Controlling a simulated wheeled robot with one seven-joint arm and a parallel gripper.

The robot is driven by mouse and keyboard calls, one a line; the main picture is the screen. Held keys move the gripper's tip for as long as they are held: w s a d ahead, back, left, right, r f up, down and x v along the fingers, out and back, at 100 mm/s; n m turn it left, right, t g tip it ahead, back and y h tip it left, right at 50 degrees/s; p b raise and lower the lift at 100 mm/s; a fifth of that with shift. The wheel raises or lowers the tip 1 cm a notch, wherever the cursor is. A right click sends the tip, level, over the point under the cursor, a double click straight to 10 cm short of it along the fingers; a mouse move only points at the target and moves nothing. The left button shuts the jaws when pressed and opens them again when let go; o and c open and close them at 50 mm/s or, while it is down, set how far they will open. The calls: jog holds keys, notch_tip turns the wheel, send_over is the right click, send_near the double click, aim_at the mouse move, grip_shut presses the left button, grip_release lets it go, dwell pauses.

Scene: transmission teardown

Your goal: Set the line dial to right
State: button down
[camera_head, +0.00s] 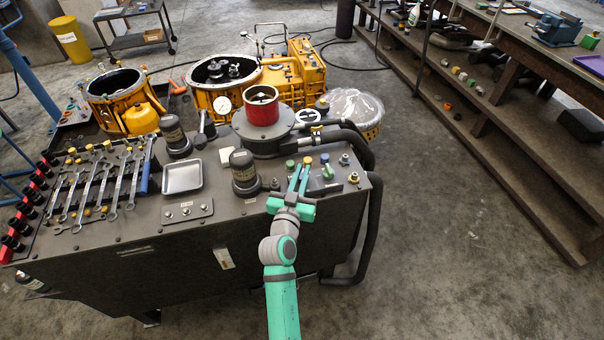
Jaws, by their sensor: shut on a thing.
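My gripper (300,168) is the pair of teal fingers at the right part of the grey machine's top panel (230,208). The fingers point away from the camera and are closed around a small control there, which I take to be the line dial. The fingers cover most of it, so its pointer and setting cannot be read.
A black-domed cylinder (244,172) and a metal tray (182,177) stand left of my gripper. A red-rimmed cup (262,106) rises behind it. A thick black hose (373,225) curves down the right side. Wrenches (96,185) lie at left. The floor at right is clear.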

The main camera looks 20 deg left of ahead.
jog(key=shift+f+m+h, duration=0.15)
jog(key=shift+m+h, duration=1.55)
jog(key=shift+h, duration=1)
jog(key=c, duration=1.8)
grip_release()
jog(key=v, duration=1.1)
jog(key=shift+r, duration=0.3)
